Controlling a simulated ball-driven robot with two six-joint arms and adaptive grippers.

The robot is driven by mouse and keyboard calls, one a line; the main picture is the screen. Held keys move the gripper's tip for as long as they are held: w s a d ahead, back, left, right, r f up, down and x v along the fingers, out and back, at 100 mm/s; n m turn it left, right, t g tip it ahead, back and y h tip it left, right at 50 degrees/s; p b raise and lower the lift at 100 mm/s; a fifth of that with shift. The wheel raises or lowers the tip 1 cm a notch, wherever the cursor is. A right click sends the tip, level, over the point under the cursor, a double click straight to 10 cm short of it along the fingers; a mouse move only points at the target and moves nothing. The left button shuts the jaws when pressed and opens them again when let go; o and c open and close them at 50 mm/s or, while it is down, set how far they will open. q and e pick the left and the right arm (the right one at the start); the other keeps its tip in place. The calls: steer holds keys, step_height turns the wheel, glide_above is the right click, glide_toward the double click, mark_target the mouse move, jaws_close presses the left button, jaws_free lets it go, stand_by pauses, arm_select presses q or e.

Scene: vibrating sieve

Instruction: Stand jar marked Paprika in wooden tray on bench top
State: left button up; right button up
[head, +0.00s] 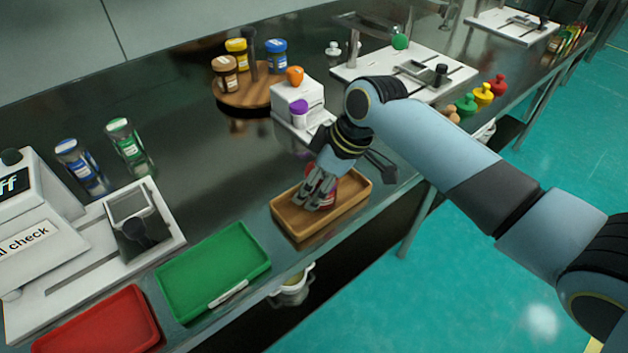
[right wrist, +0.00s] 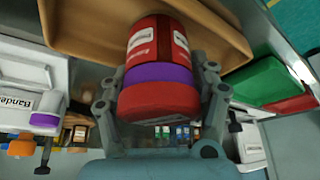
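A red jar with a purple band and a white label (right wrist: 155,65) is between the fingers of my right gripper (right wrist: 158,85). The label's writing is upside down and too blurred to read surely. In the head view the jar (head: 331,170) shows only as a red patch, mostly hidden by my right gripper (head: 318,196). The gripper points down into the wooden tray (head: 295,229), with its fingers closed against the jar's sides. The jar is over or in the tray; whether its base touches the floor cannot be told. My left gripper is out of view.
A green tray (head: 190,295) and a red tray (head: 95,330) lie to the left along the bench edge. A white device with an orange knob (head: 295,90) stands just behind the wooden tray. A round wooden rack (head: 240,98) holds several jars. Bare bench lies left of it.

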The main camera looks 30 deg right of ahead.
steer(key=shift+o, duration=1.4)
steer(key=shift+r, duration=0.15)
steer(key=p+v, duration=0.1)
steer(key=v, duration=1.1)
steer(key=shift+p, duration=0.3)
